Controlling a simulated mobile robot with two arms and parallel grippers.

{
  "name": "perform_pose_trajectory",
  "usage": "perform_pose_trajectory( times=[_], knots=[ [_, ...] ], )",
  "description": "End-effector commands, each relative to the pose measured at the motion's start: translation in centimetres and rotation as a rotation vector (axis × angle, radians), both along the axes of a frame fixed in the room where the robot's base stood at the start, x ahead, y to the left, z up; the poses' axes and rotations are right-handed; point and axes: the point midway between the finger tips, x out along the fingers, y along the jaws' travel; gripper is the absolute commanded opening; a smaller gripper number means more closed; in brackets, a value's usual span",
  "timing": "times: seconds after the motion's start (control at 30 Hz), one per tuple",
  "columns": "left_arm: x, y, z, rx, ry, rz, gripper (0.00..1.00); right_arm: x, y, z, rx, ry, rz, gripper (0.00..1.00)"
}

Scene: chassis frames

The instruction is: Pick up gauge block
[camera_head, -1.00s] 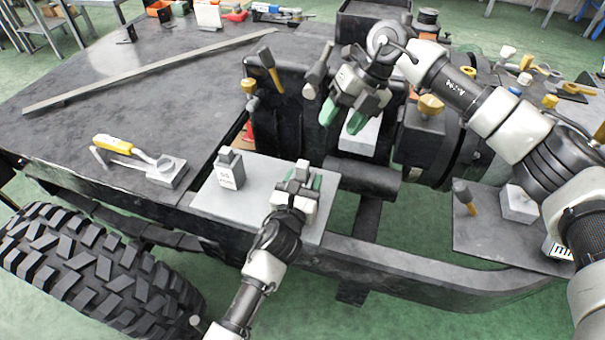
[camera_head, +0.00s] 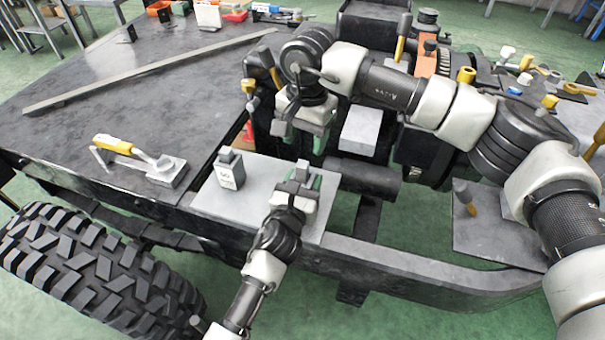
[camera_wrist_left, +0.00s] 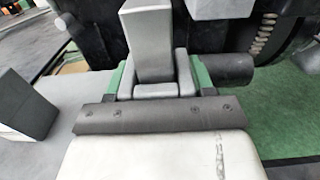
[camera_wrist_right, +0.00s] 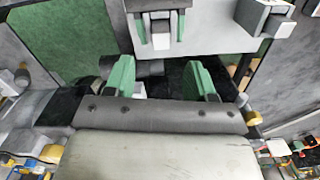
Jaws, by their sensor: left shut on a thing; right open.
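A plain grey gauge block (camera_head: 302,171) stands upright between the green fingers of my left gripper (camera_head: 301,182). In the left wrist view the gauge block (camera_wrist_left: 146,38) rises from between the shut fingers; its lower part is hidden. The left gripper is low over the light grey plate (camera_head: 262,202); I cannot tell if the block touches the plate. My right gripper (camera_head: 298,140) is open and empty, behind and above the left gripper. In the right wrist view its green fingers (camera_wrist_right: 163,82) are apart, with the left gripper and block beyond them.
A labelled grey block (camera_head: 230,170) with a dark knob stands on the plate, left of my left gripper. A yellow-handled tool (camera_head: 128,146) lies further left. A light block (camera_head: 361,130) is at the right back. Dark chassis parts and a roller (camera_head: 366,177) border the plate.

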Motion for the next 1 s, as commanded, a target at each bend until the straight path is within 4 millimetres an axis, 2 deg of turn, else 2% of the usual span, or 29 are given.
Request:
perform_pose_trajectory(
  times=[0.1,0.23,0.53,0.8,1.0],
  knots=[
    [0.0,0.0,0.0,0.0,0.0,0.0,0.26,-0.2,0.4,0.0,-0.019,-0.017,0.12,0.55],
    [0.0,0.0,0.0,0.0,0.0,0.0,0.26,-0.3,0.5,-0.7,-0.03,-0.021,0.175,0.55],
    [0.0,0.0,0.0,0.0,0.0,0.0,0.26,-0.4,0.5,-3.4,-0.028,-0.021,0.178,0.55],
    [0.0,0.0,0.0,0.0,0.0,0.0,0.26,-0.6,0.6,-7.3,-0.028,-0.02,0.175,0.55],
    [0.0,0.0,0.0,0.0,0.0,0.0,0.26,-0.6,0.6,-7.6,-0.029,-0.023,0.176,0.55]
  ],
)
